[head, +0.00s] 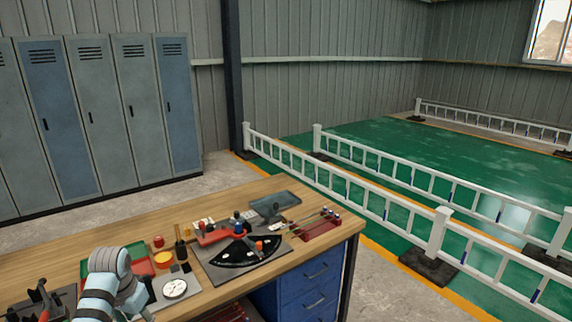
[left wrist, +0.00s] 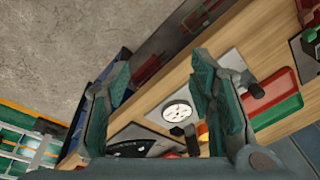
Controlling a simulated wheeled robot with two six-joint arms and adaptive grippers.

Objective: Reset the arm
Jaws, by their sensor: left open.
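My left arm comes in at the lower left of the head view, over the front of the wooden workbench (head: 90,262). Its gripper fingers are not clearly seen there. In the left wrist view my left gripper (left wrist: 158,100) is open, with two teal fingers wide apart and nothing between them. The bench (left wrist: 190,72) lies beyond the fingers, with a white dial gauge (left wrist: 177,111) seen between them. The same dial (head: 175,288) shows just right of the arm in the head view. My right gripper is not in view.
A red and green tray (head: 132,262) sits beside the arm. A black fan-shaped panel (head: 245,251), a red tool tray (head: 318,228) and a dark plate (head: 274,204) lie further right. Blue drawers (head: 308,289) are under the bench. Lockers (head: 95,118) and white railings (head: 350,190) stand behind.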

